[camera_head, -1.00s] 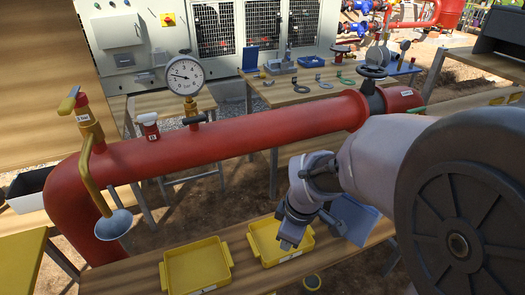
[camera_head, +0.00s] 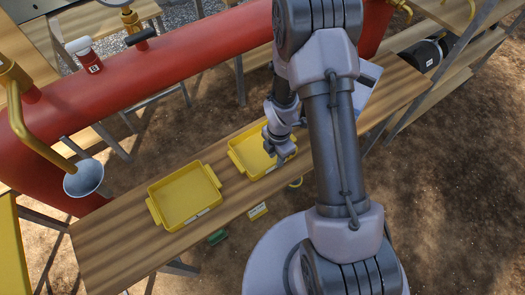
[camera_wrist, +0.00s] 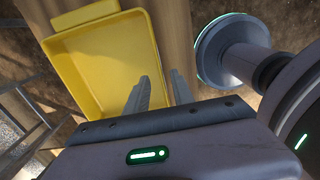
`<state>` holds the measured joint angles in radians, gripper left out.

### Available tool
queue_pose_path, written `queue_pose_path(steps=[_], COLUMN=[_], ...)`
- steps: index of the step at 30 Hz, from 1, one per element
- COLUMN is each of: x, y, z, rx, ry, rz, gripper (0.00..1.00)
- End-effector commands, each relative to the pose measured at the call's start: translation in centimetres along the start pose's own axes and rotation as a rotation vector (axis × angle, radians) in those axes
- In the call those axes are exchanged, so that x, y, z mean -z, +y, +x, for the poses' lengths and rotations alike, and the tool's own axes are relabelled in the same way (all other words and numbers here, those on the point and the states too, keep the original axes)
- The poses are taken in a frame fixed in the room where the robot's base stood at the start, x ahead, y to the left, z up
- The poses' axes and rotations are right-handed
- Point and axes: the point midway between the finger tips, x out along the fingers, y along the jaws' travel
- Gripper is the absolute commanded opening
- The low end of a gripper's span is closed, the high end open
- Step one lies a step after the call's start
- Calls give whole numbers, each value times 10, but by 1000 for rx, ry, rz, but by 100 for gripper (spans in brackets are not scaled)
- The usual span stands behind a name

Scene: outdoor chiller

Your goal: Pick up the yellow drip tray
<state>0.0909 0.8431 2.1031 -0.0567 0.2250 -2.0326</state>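Two yellow trays with handles lie on the wooden bench in the head view: a left tray (camera_head: 182,196) and a right tray (camera_head: 243,157). My gripper (camera_head: 283,153) is over the right part of the right tray and hides some of it. In the wrist view, a yellow tray (camera_wrist: 95,65) lies to the left of and below my gripper (camera_wrist: 158,78). Its two fingers are apart with nothing held between them, and they overlap the tray's right edge. I cannot tell whether they touch it.
The wooden bench (camera_head: 110,240) has free surface around the left tray. A thick red pipe (camera_head: 190,55) runs behind it, with a metal funnel (camera_head: 84,178) hanging at the left. A blue-and-white item (camera_head: 366,82) stands on the bench right of my arm.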

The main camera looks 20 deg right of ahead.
Motion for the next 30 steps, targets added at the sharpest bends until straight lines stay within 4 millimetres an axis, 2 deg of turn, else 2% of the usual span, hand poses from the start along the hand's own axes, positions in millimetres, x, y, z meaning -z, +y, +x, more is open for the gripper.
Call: queue_pose_path(steps=[1,3,6,12,16,17,30], x=[1,1,1,1,1,1,1], y=[-2,-4,-3,-3,-3,-3,-3], z=[14,30,44,42,42,42,42], rx=[2,2,2,0,1,1,1], ry=[1,1,0,0,0,0,0], rz=[0,1,0,1,1,1,1], gripper=[29,29,29,27,2,0,0])
